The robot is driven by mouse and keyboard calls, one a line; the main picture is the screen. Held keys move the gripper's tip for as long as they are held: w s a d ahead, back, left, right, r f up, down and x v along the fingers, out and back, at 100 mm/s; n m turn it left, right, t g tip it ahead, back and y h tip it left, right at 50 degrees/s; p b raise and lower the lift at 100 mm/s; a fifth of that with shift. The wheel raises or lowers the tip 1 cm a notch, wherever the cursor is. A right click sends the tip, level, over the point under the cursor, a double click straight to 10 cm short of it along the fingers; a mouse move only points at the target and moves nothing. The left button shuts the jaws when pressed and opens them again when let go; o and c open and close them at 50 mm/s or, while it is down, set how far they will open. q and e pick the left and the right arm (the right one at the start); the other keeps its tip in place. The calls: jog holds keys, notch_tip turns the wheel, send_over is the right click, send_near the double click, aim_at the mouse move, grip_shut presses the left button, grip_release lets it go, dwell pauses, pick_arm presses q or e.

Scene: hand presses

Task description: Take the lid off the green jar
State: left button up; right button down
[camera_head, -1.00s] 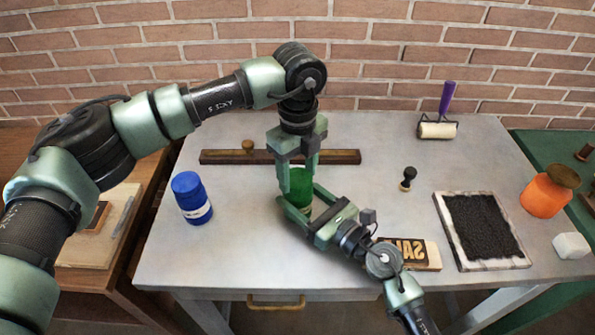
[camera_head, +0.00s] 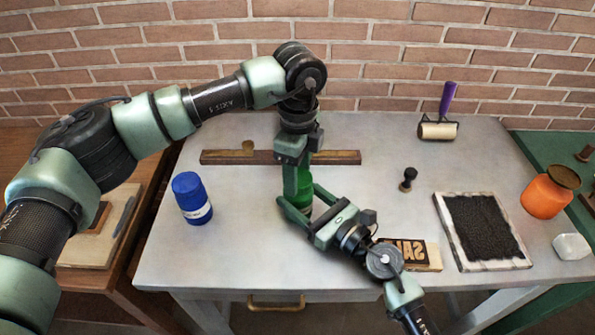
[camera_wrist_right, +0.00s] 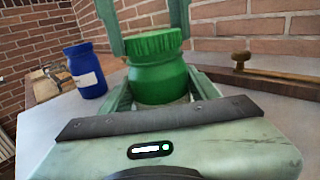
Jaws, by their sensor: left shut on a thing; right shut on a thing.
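The green jar (camera_wrist_right: 158,84) stands upright on the grey table, its green lid (camera_wrist_right: 153,43) on top of it in the right wrist view. In the head view the green jar (camera_head: 305,203) is partly hidden behind my grippers. My left gripper (camera_head: 297,188) comes down from above and is shut on the lid, one finger on each side of it. My right gripper (camera_head: 304,211) reaches in from the front right and is shut around the jar's body. Its fingers also flank the jar in the right wrist view.
A blue jar (camera_head: 191,198) stands to the left. A wooden bar (camera_head: 225,157) lies behind the green jar. A lettered block (camera_head: 415,254), a small black-based stamp (camera_head: 407,179), a black inked slab (camera_head: 482,230) and a purple-handled roller (camera_head: 437,130) are to the right.

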pick_arm(q)
jog(key=shift+r, duration=0.15)
pick_arm(e)
jog(key=shift+d, duration=0.1)
pick_arm(q)
jog(key=shift+r, duration=0.95)
jog(key=shift+r, duration=0.1)
jog(key=shift+r, duration=1.9)
pick_arm(e)
jog(key=shift+c, duration=1.5)
grip_release()
